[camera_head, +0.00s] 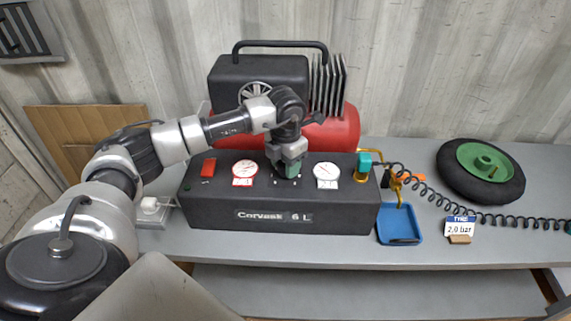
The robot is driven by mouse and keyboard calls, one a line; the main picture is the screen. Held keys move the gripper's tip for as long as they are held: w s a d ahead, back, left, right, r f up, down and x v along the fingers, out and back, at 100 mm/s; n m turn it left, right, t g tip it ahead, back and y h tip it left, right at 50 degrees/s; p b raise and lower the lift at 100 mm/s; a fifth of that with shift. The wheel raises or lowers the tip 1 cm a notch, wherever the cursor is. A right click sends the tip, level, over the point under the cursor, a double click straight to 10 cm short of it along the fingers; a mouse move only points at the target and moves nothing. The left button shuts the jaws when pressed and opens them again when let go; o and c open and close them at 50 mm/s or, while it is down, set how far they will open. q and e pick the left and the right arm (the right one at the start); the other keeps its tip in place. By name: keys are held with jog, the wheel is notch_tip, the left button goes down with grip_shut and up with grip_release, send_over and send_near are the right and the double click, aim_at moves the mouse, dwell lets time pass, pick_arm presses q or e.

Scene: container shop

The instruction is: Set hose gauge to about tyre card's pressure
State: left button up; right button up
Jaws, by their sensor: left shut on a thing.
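My left gripper (287,168) points down at the middle of the dark control panel (225,212) marked "Corvask 6 L". It is shut on a knob there, mostly hidden by the gripper. A red-rimmed gauge (244,168) is left of the gripper and a white-rimmed gauge (326,170) is right of it. Both have small labels below, and their readings are too small to tell. The tyre card (458,226) stands at the right and reads "TYRE 2,0 bar". A black coiled hose (430,193) runs from the brass fittings to the right edge. My right gripper is out of view.
A red switch (208,168) is at the panel's left, a teal-topped valve (364,161) at its right. The compressor (258,78) with its red tank stands behind. A blue tray (399,226) and a green-hubbed wheel (480,170) are on the grey bench (350,250).

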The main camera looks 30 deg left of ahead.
pick_arm(q)
jog(key=o, duration=0.9)
jog(key=shift+o, duration=0.2)
notch_tip(320, 180, up, 11)
jog(key=b, duration=0.2)
